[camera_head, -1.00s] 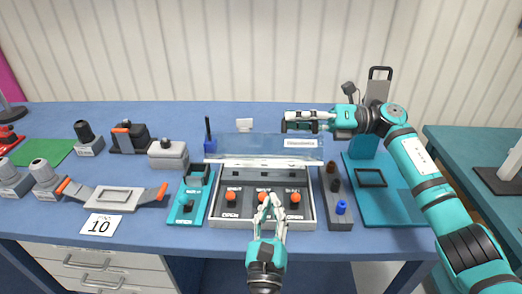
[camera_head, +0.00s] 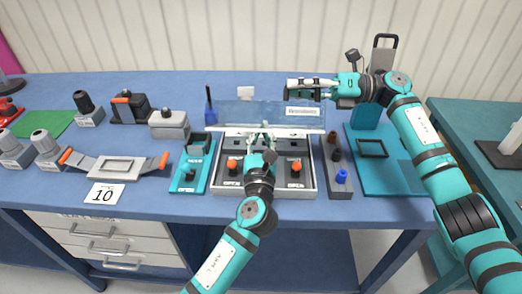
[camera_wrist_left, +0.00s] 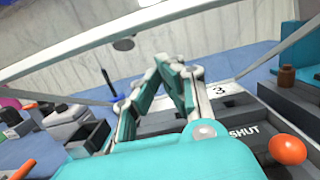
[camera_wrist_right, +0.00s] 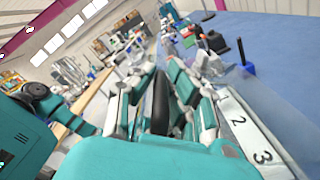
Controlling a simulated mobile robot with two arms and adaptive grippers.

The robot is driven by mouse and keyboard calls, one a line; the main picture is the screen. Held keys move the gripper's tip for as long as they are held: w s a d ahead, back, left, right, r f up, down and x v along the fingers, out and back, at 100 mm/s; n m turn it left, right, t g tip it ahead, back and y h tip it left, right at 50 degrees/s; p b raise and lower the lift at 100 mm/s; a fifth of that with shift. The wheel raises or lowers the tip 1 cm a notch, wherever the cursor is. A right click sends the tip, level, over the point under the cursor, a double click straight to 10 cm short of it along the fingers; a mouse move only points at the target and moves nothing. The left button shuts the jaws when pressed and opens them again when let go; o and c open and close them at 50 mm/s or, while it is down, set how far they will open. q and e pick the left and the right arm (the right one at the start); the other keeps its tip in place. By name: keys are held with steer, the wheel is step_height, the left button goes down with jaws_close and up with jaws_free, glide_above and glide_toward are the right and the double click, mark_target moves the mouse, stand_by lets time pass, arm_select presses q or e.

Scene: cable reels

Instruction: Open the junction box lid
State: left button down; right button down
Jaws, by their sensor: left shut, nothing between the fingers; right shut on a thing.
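The junction box (camera_head: 220,184) is a grey tray with orange knobs in the middle of the blue table. Its clear lid (camera_head: 250,115) stands raised at the back; its pale front edge also crosses the top of the left wrist view (camera_wrist_left: 60,62). My right gripper (camera_head: 290,89) is at the lid's upper right and is shut on a dark strip (camera_wrist_right: 161,100), seemingly the lid's handle. My left gripper (camera_head: 265,128) is shut and empty over the back of the box, near the lid; its fingertips meet in the left wrist view (camera_wrist_left: 165,65). My left arm hides the middle knob.
A teal holder (camera_head: 192,165) stands close on the box's left and a dark block with a blue knob (camera_head: 342,174) on its right. A teal stand (camera_head: 405,182) is farther right. A grey plate with orange-tipped handles (camera_head: 115,168) lies at left.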

mark_target(262, 119)
arm_select(q)
steer(key=shift+w+r, duration=0.45)
steer(key=shift+r, duration=0.3)
steer(key=shift+w+r, duration=0.45)
steer(key=shift+r, duration=0.25)
arm_select(e)
steer(key=shift+f, duration=0.1)
